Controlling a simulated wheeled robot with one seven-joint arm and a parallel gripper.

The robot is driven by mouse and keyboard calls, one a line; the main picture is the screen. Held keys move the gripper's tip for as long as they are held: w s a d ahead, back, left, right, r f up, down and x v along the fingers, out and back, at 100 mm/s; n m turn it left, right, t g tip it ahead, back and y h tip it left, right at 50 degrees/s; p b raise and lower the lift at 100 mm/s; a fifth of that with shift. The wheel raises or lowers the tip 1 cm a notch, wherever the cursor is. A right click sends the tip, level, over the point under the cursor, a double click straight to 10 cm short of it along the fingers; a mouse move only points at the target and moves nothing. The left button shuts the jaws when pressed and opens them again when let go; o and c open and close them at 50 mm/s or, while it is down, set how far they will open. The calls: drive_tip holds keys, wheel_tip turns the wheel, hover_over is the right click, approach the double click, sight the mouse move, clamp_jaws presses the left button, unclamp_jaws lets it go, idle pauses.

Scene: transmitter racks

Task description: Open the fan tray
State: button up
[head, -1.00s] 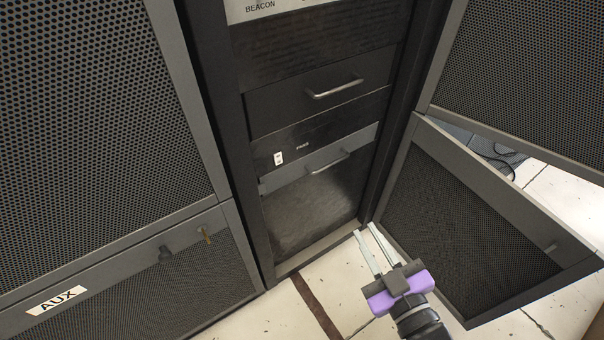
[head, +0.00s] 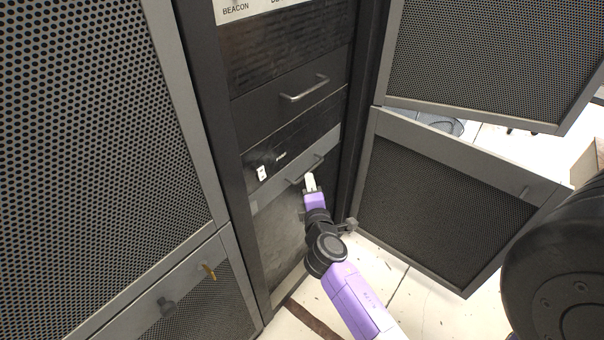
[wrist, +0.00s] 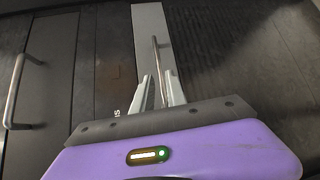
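The fan tray front (head: 271,197) is a grey strip low in the open rack, apparently flush with it, below a black panel with small white lettering. Its bar handle (head: 319,162) crosses the strip. My gripper (head: 310,176) reaches up to the handle's middle. In the wrist view the grey strip (wrist: 150,22) and the handle (wrist: 155,50) run upright, and the bar passes between my two gripper fingers (wrist: 158,78). The fingers are apart. Whether either one touches the bar I cannot tell. The handle's near end is partly hidden by my gripper.
Above is another drawer with a silver handle (head: 304,89). Perforated doors stand open at right, the lower door (head: 450,200) near my arm. A closed perforated door (head: 100,130) is at left.

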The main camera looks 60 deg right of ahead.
drive_tip(key=x, duration=0.6)
drive_tip(key=shift+d, duration=0.15)
clamp_jaws()
idle(1.3)
